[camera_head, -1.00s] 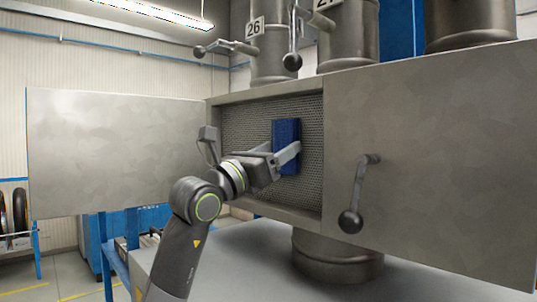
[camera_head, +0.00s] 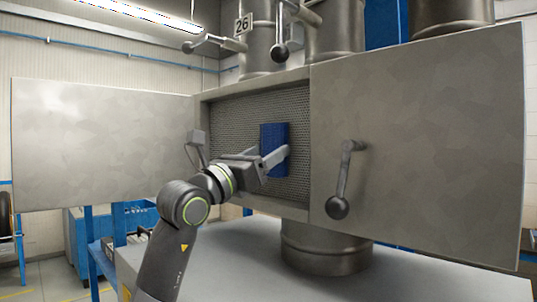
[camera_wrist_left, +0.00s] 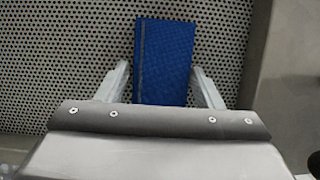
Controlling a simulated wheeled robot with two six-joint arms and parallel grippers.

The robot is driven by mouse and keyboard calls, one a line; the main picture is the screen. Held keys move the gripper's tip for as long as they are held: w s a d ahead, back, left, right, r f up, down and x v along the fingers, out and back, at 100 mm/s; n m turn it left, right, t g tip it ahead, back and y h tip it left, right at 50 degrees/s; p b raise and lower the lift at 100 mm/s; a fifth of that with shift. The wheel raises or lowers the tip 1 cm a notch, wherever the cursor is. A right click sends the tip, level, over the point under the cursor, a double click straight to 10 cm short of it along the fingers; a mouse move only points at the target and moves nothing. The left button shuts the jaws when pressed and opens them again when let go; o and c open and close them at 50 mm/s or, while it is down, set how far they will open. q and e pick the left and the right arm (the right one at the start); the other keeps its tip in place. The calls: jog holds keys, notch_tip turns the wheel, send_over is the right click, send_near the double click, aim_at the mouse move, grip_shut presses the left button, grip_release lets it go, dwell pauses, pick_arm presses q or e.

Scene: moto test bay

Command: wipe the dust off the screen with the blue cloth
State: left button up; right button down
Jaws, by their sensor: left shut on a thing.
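The screen (camera_head: 232,125) is a grey perforated mesh panel set upright in an opening of a metal housing. The blue cloth (camera_head: 273,136) is a folded upright pad in front of the screen's right part. My left gripper (camera_head: 271,162) is shut on the cloth. In the left wrist view, the cloth (camera_wrist_left: 165,55) stands between the two fingers (camera_wrist_left: 164,88), with the screen's holes (camera_wrist_left: 65,60) behind it. I cannot tell whether the cloth touches the screen. Dust is not clearly visible. My right gripper is not in view.
A large metal panel (camera_head: 100,145) extends left of the opening. Another panel (camera_head: 430,150) with a ball-ended lever (camera_head: 343,180) stands right of it. More levers (camera_head: 281,45) hang above. A grey bench top (camera_head: 230,265) lies below, with a round duct (camera_head: 325,248) on it.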

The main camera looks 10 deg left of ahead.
pick_arm(q)
jog(key=shift+w+a+p, duration=0.2)
jog(key=shift+w+a, duration=0.8)
jog(key=shift+a, duration=0.55)
jog(key=shift+w+a+p, duration=0.15)
jog(key=shift+w+a, duration=0.9)
jog(key=shift+a, duration=0.5)
jog(key=shift+w+a+p, duration=0.2)
jog(key=shift+w+a, duration=0.8)
jog(key=shift+a, duration=0.55)
jog(key=shift+w+a, duration=0.5)
jog(key=shift+a, duration=0.3)
jog(key=shift+s+d, duration=0.5)
jog(key=shift+d, duration=0.3)
jog(key=shift+s+d, duration=0.45)
jog(key=shift+d, duration=0.35)
jog(key=shift+s+d+f+b, duration=0.1)
jog(key=shift+s+d+b, duration=0.35)
jog(key=shift+s+d, duration=0.5)
jog(key=shift+s+d+r+b, duration=0.1)
jog(key=shift+s+d+b, duration=0.45)
jog(key=shift+d, duration=0.7)
jog(key=shift+s+d+f+b, duration=0.1)
jog(key=shift+s+d+b, duration=0.25)
jog(key=shift+s+d, duration=0.6)
jog(key=shift+s+d+b, duration=0.3)
jog(key=shift+s+d, duration=0.05)
jog(key=shift+d, duration=0.25)
jog(key=shift+s+d, duration=0.4)
jog(key=shift+s, duration=0.05)
